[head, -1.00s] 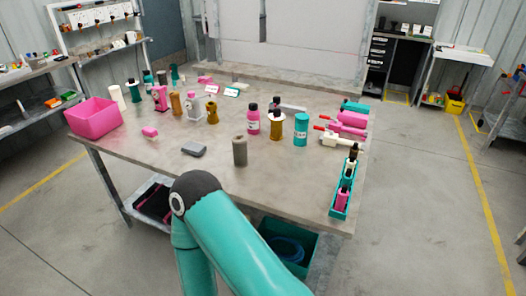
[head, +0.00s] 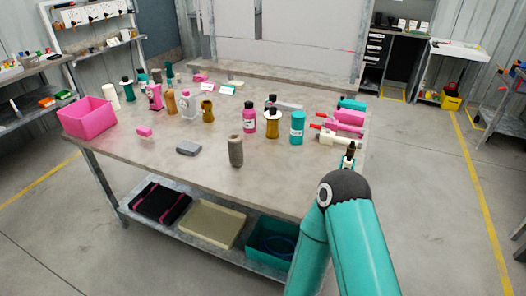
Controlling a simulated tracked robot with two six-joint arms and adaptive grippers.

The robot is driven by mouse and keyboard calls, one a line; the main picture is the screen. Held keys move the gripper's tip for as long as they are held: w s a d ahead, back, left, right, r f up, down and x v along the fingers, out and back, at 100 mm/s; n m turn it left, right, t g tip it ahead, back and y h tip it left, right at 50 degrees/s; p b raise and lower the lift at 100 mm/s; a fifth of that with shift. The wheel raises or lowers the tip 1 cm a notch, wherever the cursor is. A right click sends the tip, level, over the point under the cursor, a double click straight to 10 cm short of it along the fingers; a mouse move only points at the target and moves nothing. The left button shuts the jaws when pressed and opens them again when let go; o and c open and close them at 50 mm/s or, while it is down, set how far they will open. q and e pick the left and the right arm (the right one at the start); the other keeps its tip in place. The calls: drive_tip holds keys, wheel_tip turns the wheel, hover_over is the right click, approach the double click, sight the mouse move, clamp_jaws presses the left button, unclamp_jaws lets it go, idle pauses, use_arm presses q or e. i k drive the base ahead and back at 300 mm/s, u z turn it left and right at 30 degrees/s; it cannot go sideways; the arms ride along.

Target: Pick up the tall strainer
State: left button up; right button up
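A grey-brown upright cylinder (head: 235,151), which looks like the tall strainer, stands alone near the front middle of the table (head: 200,170). Its surface looks a little rough, and nothing touches it. A teal arm of mine with a dark joint rises from the bottom right of the head view, to the right of the cylinder and in front of the table's edge. Neither of my grippers shows in this view.
A grey block (head: 188,148) lies left of the cylinder. A teal bottle (head: 297,128), a pink bottle (head: 249,117) and an amber bottle (head: 272,124) stand behind it. A pink bin (head: 87,118) is at the left. My arm hides the front right corner.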

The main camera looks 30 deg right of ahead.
sight(235, 139)
drive_tip(key=z, duration=0.1)
drive_tip(key=i, duration=0.9)
